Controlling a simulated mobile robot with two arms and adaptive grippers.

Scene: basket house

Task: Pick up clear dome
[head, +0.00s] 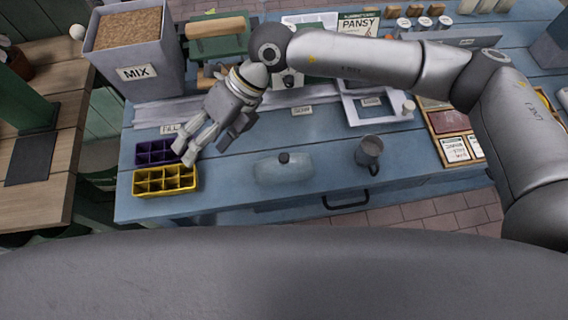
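The clear dome (283,173) is a see-through rounded cover with a dark knob on top. It sits near the front edge of the blue bench (225,196), left of a grey mug. My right gripper (184,151) reaches in from the right on a long arm. It points down and left above the seed trays, to the left of the dome and apart from it. The spacing of its fingers is too small to judge, and I see nothing clearly held. My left gripper is not in view.
A purple tray (153,152) and a yellow tray (165,180) stand at the bench's left front. The grey mug (369,152) is right of the dome. A MIX bin (135,50) stands at the back left. Card boxes (452,124) lie on the right.

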